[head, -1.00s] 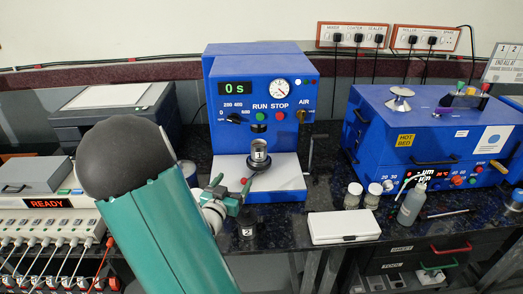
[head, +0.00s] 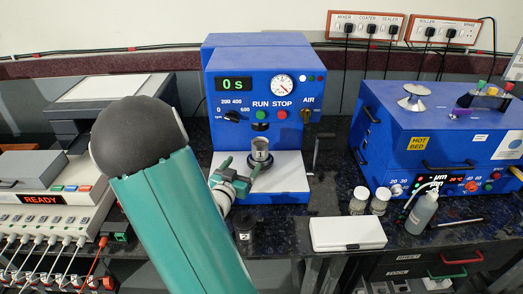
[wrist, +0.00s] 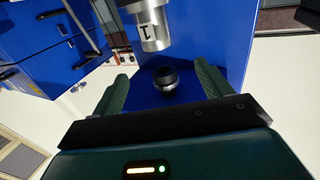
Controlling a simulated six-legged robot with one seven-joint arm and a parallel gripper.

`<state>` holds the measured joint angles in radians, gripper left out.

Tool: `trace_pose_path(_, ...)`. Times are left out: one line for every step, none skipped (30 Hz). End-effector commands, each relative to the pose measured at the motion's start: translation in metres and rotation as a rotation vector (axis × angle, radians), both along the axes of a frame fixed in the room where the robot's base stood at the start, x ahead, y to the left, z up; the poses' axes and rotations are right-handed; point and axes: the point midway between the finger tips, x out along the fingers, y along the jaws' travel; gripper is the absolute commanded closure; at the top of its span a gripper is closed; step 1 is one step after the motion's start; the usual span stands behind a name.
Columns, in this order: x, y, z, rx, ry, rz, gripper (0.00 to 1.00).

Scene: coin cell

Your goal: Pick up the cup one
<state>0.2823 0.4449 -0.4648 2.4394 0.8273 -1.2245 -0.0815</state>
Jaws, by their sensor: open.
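Cup one (head: 260,149) is a silver metal cylinder with a dark "1" label, standing on the blue press's pale base plate. It shows upside down at the top of the wrist view (wrist: 152,27). My gripper (head: 243,163) is open and empty, close to the cup's left and front side in the head view. In the wrist view its green fingers (wrist: 161,76) stand apart, and the cup lies beyond their tips, not between them. My arm hides part of the press's left side.
The blue press (head: 230,62) rises behind the cup, its black plunger (head: 260,127) above it. A white case (head: 347,233), small jars (head: 358,201) and a bottle (head: 422,212) are to the right.

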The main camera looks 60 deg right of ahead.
Motion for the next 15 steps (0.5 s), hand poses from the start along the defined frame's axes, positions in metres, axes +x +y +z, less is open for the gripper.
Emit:
trace_pose_path(-0.001,-0.011,0.0,-0.001,0.001,-0.005,0.23)
trace_pose_path(-0.001,-0.016,0.0,-0.002,0.001,-0.005,0.23)
trace_pose_path(-0.001,-0.024,0.0,-0.002,0.002,-0.006,0.23)
trace_pose_path(0.0,-0.03,0.0,-0.002,0.002,-0.005,0.23)
trace_pose_path(0.0,-0.036,0.0,-0.001,0.002,-0.005,0.23)
trace_pose_path(0.0,-0.044,0.0,-0.002,0.001,-0.005,0.23)
trace_pose_path(0.001,-0.049,0.0,-0.002,0.002,-0.004,0.23)
trace_pose_path(0.002,-0.054,0.0,-0.001,0.001,-0.004,0.23)
trace_pose_path(0.002,-0.06,0.0,-0.001,0.001,-0.005,0.23)
trace_pose_path(0.002,-0.063,0.0,-0.001,0.001,-0.004,0.23)
trace_pose_path(0.003,-0.067,0.0,-0.002,0.001,-0.003,0.23)
trace_pose_path(0.003,-0.069,0.0,-0.001,0.001,-0.002,0.23)
trace_pose_path(0.003,-0.071,0.0,-0.001,0.001,-0.003,0.23)
trace_pose_path(0.002,-0.073,0.0,0.0,0.001,-0.003,0.23)
trace_pose_path(0.002,-0.077,-0.001,0.0,0.001,-0.004,0.23)
